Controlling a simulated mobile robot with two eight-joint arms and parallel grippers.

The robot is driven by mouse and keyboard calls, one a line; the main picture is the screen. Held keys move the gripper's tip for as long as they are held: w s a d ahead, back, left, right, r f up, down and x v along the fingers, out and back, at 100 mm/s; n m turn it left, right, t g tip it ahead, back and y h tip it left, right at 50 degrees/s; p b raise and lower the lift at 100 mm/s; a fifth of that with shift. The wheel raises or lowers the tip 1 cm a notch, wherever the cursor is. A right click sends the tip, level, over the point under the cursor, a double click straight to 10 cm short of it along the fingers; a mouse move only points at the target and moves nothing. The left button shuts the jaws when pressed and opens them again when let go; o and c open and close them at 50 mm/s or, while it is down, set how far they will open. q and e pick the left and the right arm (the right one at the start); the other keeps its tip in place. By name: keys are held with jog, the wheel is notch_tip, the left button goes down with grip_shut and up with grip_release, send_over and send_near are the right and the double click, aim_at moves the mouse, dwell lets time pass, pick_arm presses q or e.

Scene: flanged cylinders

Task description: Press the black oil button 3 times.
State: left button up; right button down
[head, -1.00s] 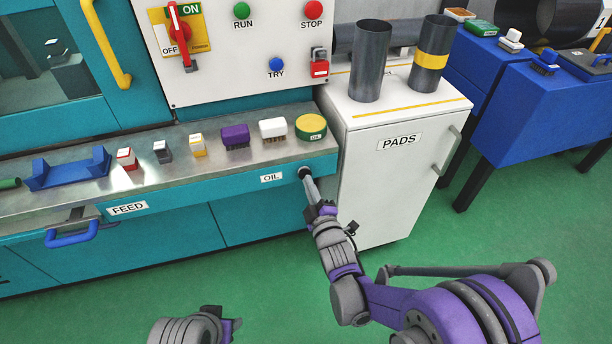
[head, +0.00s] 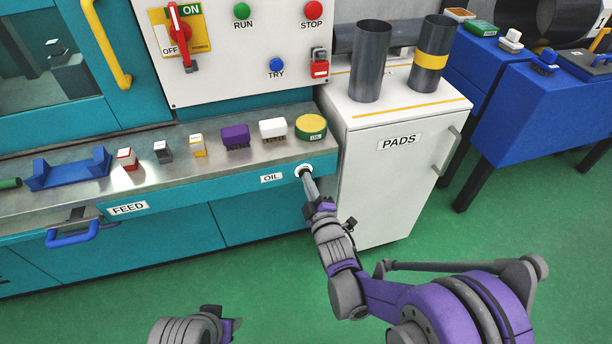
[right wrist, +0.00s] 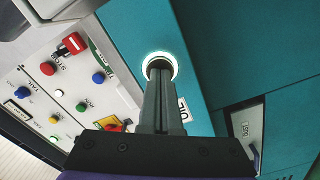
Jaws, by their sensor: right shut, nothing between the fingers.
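The oil button (head: 304,169) sits on the teal machine front, right of the OIL label (head: 271,177). Its ring glows white, and it also shows in the right wrist view (right wrist: 160,56). My right gripper (head: 308,180) is shut and empty, its fingertips pointing at the button. In the right wrist view the fingertips (right wrist: 160,70) overlap the ring's lower part and hide most of the black centre. I cannot tell whether they touch it. Part of my left arm's end (head: 225,325) shows at the bottom edge; its fingers are not visible.
The white PADS cabinet (head: 385,185) stands close right of the button, with dark cylinders on top. Above the button, a metal ledge (head: 220,160) holds a yellow-green OIL tin (head: 311,127) and several small items. The FEED drawer handle (head: 73,236) is at left. Green floor lies clear in front.

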jog(key=shift+v, duration=2.8)
